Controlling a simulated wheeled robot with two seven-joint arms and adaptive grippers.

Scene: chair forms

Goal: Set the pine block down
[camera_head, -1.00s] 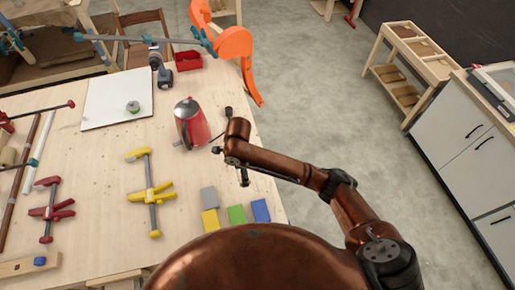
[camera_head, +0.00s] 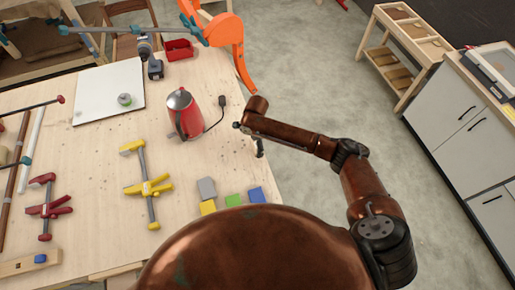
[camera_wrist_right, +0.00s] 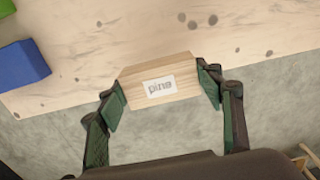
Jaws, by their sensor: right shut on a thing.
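The pine block (camera_wrist_right: 160,82) is a light wooden block with a white label reading "pine", seen in the right wrist view. My right gripper (camera_wrist_right: 163,92) is shut on it, one green-padded finger at each side. In the head view my right gripper (camera_head: 260,151) hangs near the right edge of the workbench (camera_head: 110,165), and the block cannot be made out there. In the wrist view the block overlaps the bench edge, with floor showing below; its height above the bench is hard to tell. My left gripper is not in view.
A grey block (camera_head: 206,187), yellow block (camera_head: 207,207), green block (camera_head: 233,200) and blue block (camera_head: 256,195) sit near the bench's front right. A yellow clamp (camera_head: 148,186) lies further left. Bare bench lies between.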

